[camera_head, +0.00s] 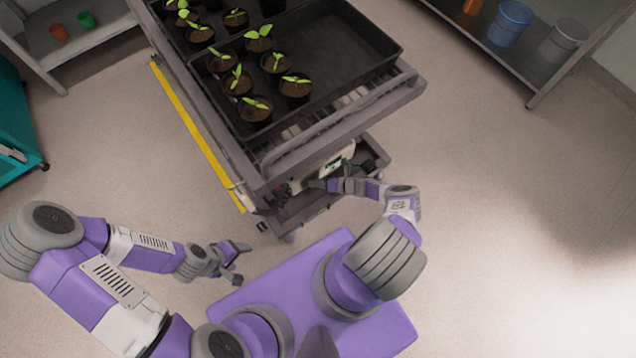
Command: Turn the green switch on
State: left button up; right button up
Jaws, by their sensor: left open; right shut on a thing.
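A pale box with a greenish front (328,168) is fixed under the near end of the plant cart. No green switch shows clearly; this part is small and partly hidden by the cart's rail and my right gripper. My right gripper (302,186) is at the cart's near end, just below and left of the pale box. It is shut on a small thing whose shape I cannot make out. My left gripper (238,262) is open and empty, over the floor left of my base and apart from the cart.
The cart (290,160) carries black trays (350,45) with several potted seedlings (258,40). A yellow strip (195,130) runs along its left side. Shelves with pots (75,30) and buckets (511,22) stand at the back. A teal cabinet (15,130) is at left. Floor at right is clear.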

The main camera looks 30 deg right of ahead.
dwell(0.3)
jog(key=o, duration=0.7)
jog(key=shift+f, duration=0.1)
jog(key=p+v, duration=0.3)
jog(key=v, duration=0.4)
jog(key=shift+s, duration=0.2)
jog(key=shift+d, duration=0.1)
